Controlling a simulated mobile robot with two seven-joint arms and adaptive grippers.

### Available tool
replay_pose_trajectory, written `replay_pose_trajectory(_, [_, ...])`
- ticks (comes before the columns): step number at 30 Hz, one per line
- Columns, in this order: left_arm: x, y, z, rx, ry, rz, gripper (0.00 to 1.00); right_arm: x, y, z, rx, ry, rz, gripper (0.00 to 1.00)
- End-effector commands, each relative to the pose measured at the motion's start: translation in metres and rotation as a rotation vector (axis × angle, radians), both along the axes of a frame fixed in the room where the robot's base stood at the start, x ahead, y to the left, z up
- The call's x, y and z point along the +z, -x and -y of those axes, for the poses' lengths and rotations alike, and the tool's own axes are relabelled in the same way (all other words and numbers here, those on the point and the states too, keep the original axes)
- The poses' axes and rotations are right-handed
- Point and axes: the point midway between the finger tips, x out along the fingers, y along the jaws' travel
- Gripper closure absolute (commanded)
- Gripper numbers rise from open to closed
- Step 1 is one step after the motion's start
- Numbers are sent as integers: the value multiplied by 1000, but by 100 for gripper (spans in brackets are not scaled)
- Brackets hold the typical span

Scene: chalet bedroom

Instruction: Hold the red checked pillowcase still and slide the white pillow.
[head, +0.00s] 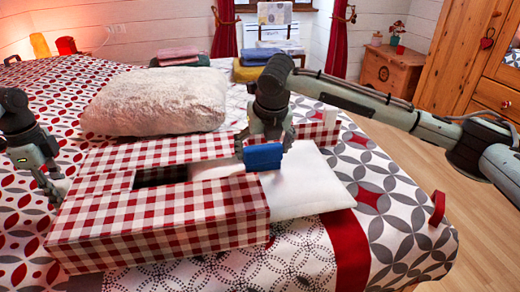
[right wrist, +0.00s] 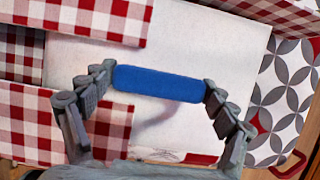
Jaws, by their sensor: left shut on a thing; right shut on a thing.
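The red checked pillowcase (head: 160,225) lies on the bed like a flat box, with a dark gap (head: 160,175) in its top. The white pillow (head: 305,180) lies partly inside it and sticks out at the right end; it also shows in the right wrist view (right wrist: 200,45). My left gripper (head: 52,192) is at the pillowcase's left end, shut on its edge; the exact grip is small in view. My right gripper (head: 263,150) is shut on a blue block (head: 263,157) over the pillow. The right wrist view shows the fingers at both ends of this blue block (right wrist: 158,83).
A fluffy off-white cushion (head: 160,100) lies behind the pillowcase. Folded cloths (head: 180,57) lie at the bed's far side. A red loop (head: 437,208) is at the bed's right edge. The patterned cover right of the pillow (head: 385,190) is clear.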

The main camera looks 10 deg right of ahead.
Motion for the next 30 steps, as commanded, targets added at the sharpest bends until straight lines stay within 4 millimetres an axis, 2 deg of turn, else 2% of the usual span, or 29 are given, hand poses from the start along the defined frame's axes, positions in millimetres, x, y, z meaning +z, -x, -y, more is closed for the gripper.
replay_pose_trajectory(5, [0, 0, 0, 0, 0, 0, 100, 0, 0, 5, 0, 0, 1, 55])
replay_pose_trajectory(15, [0, 0, 0, 0, 0, 0, 100, 0, 0, 36, -1, -1, 1, 55])
replay_pose_trajectory(26, [0, 0, 0, 0, 0, 0, 100, 1, 0, 40, 1, -1, 1, 55])
replay_pose_trajectory(30, [0, 0, 0, 0, 0, 0, 100, 0, 0, 47, -1, 0, 1, 55])
